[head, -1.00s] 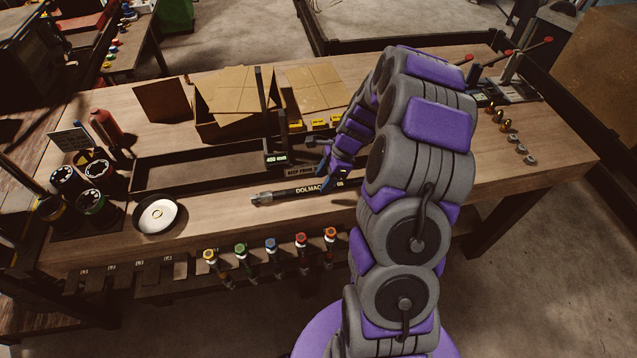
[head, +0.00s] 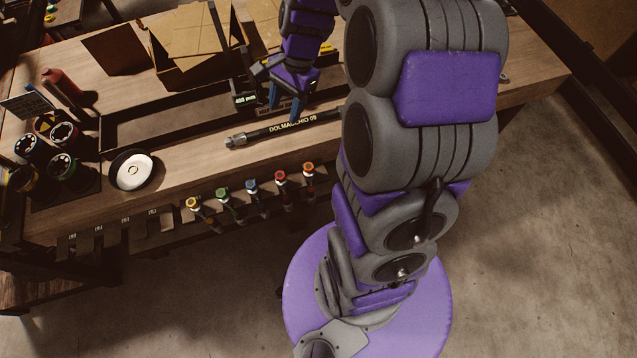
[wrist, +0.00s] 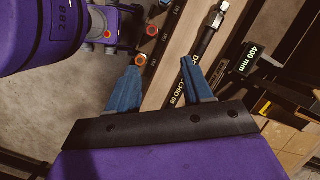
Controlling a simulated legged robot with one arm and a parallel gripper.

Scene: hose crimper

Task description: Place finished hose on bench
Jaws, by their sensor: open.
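The finished hose (head: 285,128) is black with the label "DOLMACCHIO 08" and a metal fitting at its left end. It lies on the wooden bench (head: 190,157), in front of the long dark tray. My gripper (head: 285,110) has blue fingers. They are spread and empty, just behind or above the hose's middle in the head view. In the wrist view, the hose (wrist: 207,40) runs past the right finger of my open gripper (wrist: 160,72), which hides part of it. The hose's right end is hidden behind my arm in the head view.
A long dark tray (head: 104,133) and a 400 mm gauge (head: 245,99) stand behind the hose. A white round dish (head: 131,171) is to the left. Several colour-tipped tools (head: 252,186) hang along the front edge. Bare bench top lies between dish and hose.

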